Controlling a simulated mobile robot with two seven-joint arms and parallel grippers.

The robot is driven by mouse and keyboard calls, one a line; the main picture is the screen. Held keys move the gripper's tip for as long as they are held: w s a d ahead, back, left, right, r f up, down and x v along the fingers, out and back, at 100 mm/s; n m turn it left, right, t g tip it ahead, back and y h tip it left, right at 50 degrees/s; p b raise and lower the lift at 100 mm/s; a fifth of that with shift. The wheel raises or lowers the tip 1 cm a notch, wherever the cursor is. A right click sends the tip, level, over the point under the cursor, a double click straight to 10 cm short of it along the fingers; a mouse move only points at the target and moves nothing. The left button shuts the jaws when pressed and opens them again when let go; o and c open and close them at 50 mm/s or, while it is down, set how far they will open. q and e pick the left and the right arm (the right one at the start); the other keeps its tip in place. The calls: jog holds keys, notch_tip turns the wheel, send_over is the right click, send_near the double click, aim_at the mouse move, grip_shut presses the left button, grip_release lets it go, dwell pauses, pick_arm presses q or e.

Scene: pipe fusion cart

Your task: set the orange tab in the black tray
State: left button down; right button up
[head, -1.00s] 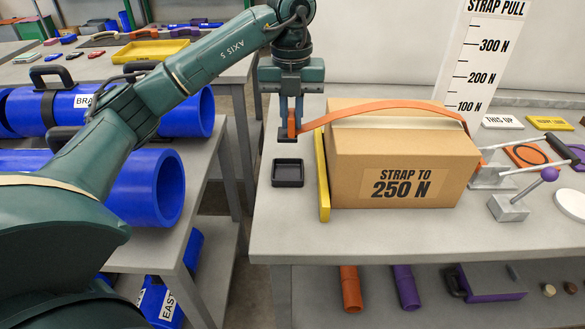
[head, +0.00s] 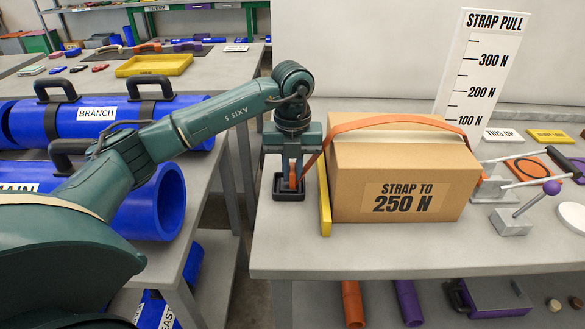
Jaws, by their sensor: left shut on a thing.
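My left gripper (head: 290,184) points down and is shut on the orange tab (head: 292,176) at the end of the orange strap (head: 385,121). The gripper and tab are at the small black tray (head: 289,196), within its outline as seen from here. Whether the tab touches the tray floor is hidden by the fingers. The strap rises from the tab and runs over the top of the cardboard box (head: 400,172), down to the metal fixture on its right. My right gripper is out of view.
A yellow upright stop (head: 323,201) stands between the tray and the box. A lever with a purple knob (head: 551,188) is right of the box. A strap pull scale (head: 481,75) stands behind. Blue pipes (head: 120,195) lie on the left bench. The table front is clear.

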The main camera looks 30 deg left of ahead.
aim_at(292, 168)
pick_arm(q)
jog(key=shift+f, duration=0.2)
jog(key=c, duration=1.5)
grip_release()
jog(key=shift+o, duration=0.2)
jog(key=shift+r, duration=0.1)
notch_tip(292, 168, up, 12)
jog(key=p, duration=0.1)
jog(key=shift+r, duration=0.15)
